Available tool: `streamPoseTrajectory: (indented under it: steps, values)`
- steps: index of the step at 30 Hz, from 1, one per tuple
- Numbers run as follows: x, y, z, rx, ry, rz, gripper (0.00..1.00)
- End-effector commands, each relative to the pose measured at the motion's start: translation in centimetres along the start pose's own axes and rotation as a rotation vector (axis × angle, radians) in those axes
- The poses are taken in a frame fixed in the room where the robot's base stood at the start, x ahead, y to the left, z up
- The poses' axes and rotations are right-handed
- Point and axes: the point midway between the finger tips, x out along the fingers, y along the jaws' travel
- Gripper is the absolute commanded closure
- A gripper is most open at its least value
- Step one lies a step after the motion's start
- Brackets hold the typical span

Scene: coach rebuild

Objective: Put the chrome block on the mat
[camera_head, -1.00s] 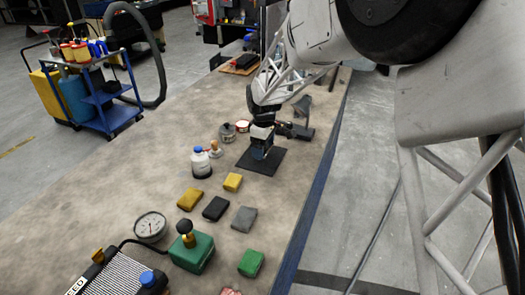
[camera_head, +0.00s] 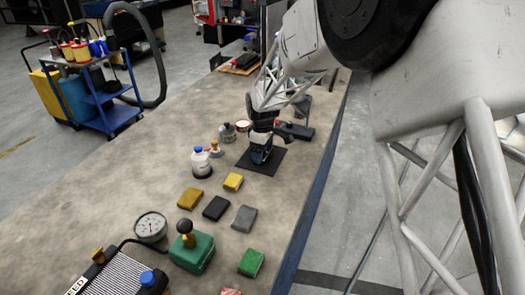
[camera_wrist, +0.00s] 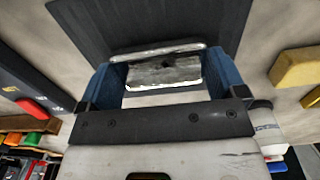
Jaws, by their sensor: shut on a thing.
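The dark flat mat (camera_head: 272,168) lies on the bench in the head view, and it fills the top of the wrist view (camera_wrist: 150,22). My gripper (camera_head: 261,156) is over the mat, low and pointing down. In the wrist view my gripper's blue fingers (camera_wrist: 163,80) are shut on the chrome block (camera_wrist: 165,70), a shiny, scuffed grey piece with bright edges. The block is over the mat; I cannot tell whether it touches it. In the head view the block is mostly hidden by my gripper.
Yellow (camera_head: 233,182), black (camera_head: 215,208), grey (camera_head: 244,218) and green blocks lie nearer. Bare bench separates the mat and blocks.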

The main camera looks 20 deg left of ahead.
Motion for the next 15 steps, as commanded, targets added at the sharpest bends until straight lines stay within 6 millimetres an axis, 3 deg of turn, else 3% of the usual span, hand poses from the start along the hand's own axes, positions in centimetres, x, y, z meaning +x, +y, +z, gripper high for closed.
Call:
streamPoseTrajectory:
  steps: [15]
  values:
    - [0.64,0.02,-0.02,0.0,0.001,0.001,0.39]
